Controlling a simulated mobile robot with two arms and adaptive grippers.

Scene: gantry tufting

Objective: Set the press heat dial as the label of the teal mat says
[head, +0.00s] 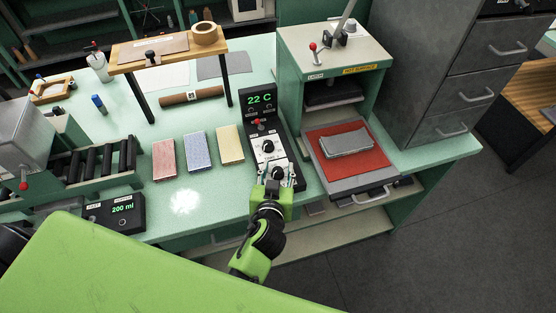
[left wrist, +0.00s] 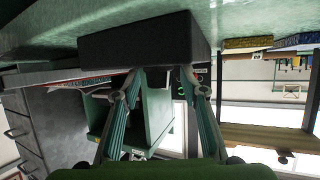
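The black control box (head: 258,112) shows a green "22 C" readout, a small red-tipped lever and two dials. The upper dial (head: 268,147) is in plain view; the lower dial (head: 277,173) is at my left fingertips. My left gripper (head: 277,183) comes from the front edge, its fingers apart on either side of the lower dial; contact cannot be told. I cannot identify a teal mat or read a mat label. My right gripper is not visible.
Pink (head: 164,160), blue (head: 200,151) and yellow (head: 230,144) mats lie left of the box. The press (head: 335,60), marked "hot surface", stands right, with a grey piece (head: 347,142) on its red pad (head: 377,158).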

